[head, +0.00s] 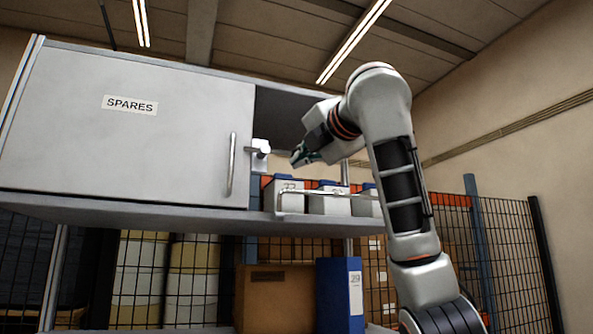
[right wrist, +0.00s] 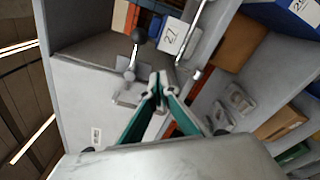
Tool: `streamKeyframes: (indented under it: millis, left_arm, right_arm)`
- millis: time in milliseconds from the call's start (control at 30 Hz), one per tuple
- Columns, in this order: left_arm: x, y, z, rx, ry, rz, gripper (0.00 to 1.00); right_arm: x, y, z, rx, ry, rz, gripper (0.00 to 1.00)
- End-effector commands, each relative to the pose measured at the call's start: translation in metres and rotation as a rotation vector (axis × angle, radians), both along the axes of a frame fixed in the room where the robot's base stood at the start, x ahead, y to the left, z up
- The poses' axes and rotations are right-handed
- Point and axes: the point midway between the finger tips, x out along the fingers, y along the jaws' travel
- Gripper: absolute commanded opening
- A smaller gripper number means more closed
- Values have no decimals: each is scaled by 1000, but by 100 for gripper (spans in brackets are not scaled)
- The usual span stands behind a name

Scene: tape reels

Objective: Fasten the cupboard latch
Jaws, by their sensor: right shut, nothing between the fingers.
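The cupboard door (head: 130,125) is a flat grey panel marked SPARES, with an upright bar handle (head: 232,165). The latch (head: 259,156) is a small pale block with a knob, beside the door's right edge. In the right wrist view the latch (right wrist: 130,75) shows a metal lever with a dark ball knob, standing away from its plate. My right gripper (head: 299,157) is shut and empty, just right of the latch and apart from it. Its teal fingers also show in the right wrist view (right wrist: 160,82), beside the latch. My left gripper is out of view.
Right of the door is an open bay with several labelled bins (head: 328,204) behind a metal rail (head: 310,193). A blue binder (head: 340,295) and a brown box (head: 275,298) stand below. Mesh fencing (head: 505,240) is at the right. Free air lies before the door.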

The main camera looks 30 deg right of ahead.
Motion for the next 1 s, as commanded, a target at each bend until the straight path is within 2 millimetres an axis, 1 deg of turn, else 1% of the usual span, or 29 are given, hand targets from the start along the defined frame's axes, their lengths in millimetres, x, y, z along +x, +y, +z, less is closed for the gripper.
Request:
streamKeyframes:
  millis: [33,100,200,300,467,1000]
  left_arm:
    - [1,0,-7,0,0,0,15]
    - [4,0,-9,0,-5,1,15]
    - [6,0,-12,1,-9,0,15]
    - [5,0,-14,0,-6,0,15]
    - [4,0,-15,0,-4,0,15]
    - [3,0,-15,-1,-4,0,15]
  right_arm:
    - [-10,3,-1,-1,-2,2,0]
    - [-21,5,0,-1,-4,1,0]
    - [-33,6,2,0,-3,1,0]
    - [-40,7,2,1,-2,0,0]
    - [-44,8,4,1,-1,0,0]
    - [-43,8,4,1,-1,0,0]
